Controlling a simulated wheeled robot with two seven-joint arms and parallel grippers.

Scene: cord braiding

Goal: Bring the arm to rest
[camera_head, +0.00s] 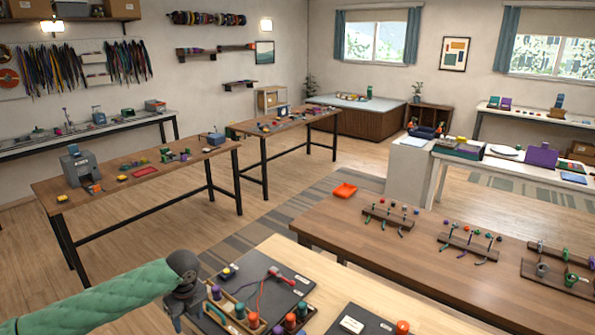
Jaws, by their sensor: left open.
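My left arm, in a green quilted sleeve, reaches in from the lower left of the head view. Its dark grey left gripper (188,316) points down beside the left end of a wooden rack (238,322) on the near table. The gripper is open; I see nothing between its fingers, though the fingertips are small and near the bottom edge. The rack holds several purple, orange and green spools. A dark mat (293,276) lies behind it with a red cord (262,290) on it. My right gripper is not in view.
Bare wooden floor (150,240) is open at the left.

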